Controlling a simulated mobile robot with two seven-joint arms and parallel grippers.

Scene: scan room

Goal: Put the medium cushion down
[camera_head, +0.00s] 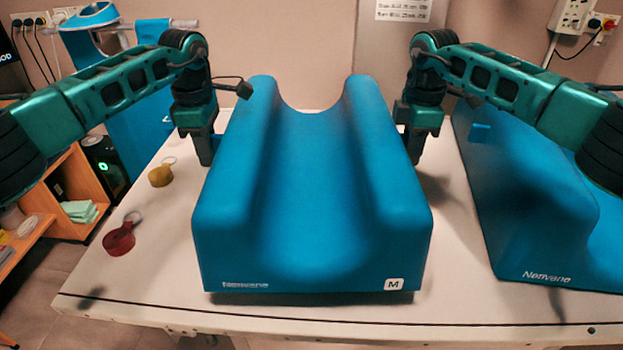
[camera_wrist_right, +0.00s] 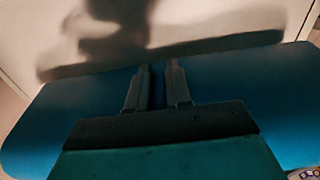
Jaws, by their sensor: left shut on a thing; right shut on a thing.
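The medium cushion (camera_head: 315,190) is a blue block with a long central groove and an "M" label on its front right corner. It is level, over the middle of the white table (camera_head: 120,290). A shadow runs along its lower front edge; I cannot tell if it touches the table. My left gripper (camera_head: 207,158) is at its left side and my right gripper (camera_head: 412,155) at its right side, both shut on it. In the right wrist view, my right gripper's fingers (camera_wrist_right: 158,72) lie close together against the blue cushion (camera_wrist_right: 245,85). The left fingertips are partly hidden.
Another blue cushion (camera_head: 520,215) stands on the table at the right. A yellow item (camera_head: 161,176) and a red item (camera_head: 119,240), each with a ring, lie at the left. A blue padded piece (camera_head: 90,17) is behind left. The front table strip is clear.

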